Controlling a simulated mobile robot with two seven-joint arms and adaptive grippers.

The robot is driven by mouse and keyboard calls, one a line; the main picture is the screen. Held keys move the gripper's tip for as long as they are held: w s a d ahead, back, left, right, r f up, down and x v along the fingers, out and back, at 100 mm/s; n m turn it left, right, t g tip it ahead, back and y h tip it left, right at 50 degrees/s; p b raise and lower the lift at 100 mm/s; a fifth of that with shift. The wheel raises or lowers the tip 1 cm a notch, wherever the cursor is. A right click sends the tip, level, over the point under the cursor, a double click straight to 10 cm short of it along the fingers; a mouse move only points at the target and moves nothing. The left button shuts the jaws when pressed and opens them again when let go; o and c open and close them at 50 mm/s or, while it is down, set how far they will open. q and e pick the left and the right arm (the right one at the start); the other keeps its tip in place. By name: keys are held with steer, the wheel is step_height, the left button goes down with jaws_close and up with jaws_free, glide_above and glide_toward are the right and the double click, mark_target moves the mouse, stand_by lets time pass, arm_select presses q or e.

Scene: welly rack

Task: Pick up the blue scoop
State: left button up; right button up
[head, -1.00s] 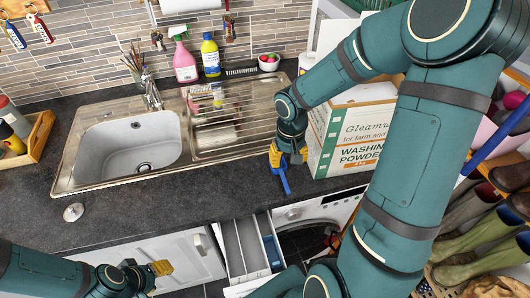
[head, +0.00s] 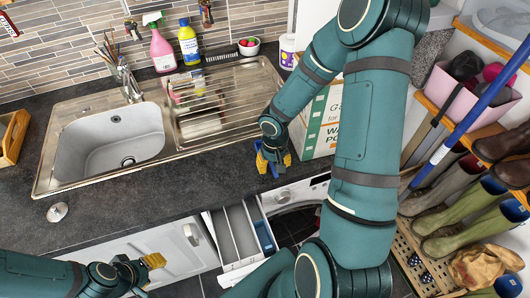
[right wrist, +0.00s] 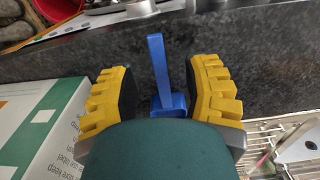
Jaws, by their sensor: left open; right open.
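The blue scoop (right wrist: 165,80) shows in the right wrist view, between the two yellow fingers of my right gripper (right wrist: 165,95). Its long handle points up the picture, and its lower end is partly hidden by my gripper. The fingers are open, with a gap on the left side of the scoop and a smaller one on the right. In the head view my right gripper (head: 273,161) is at the counter in front of the washing powder box, and only bits of blue show there. My left gripper (head: 150,268) is open and empty at the lower left, in front of the white cabinet.
The washing powder box (head: 320,125) stands close beside my right gripper. The sink (head: 110,140) with its ribbed drainer lies to the left. Below the counter edge are an open detergent drawer (head: 238,235) and a washing machine (head: 300,195). Boots (head: 465,205) fill the rack at right.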

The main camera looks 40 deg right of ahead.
step_height(320, 180, down, 2)
steer(key=shift+f, duration=0.1)
jaws_close()
stand_by(0.4)
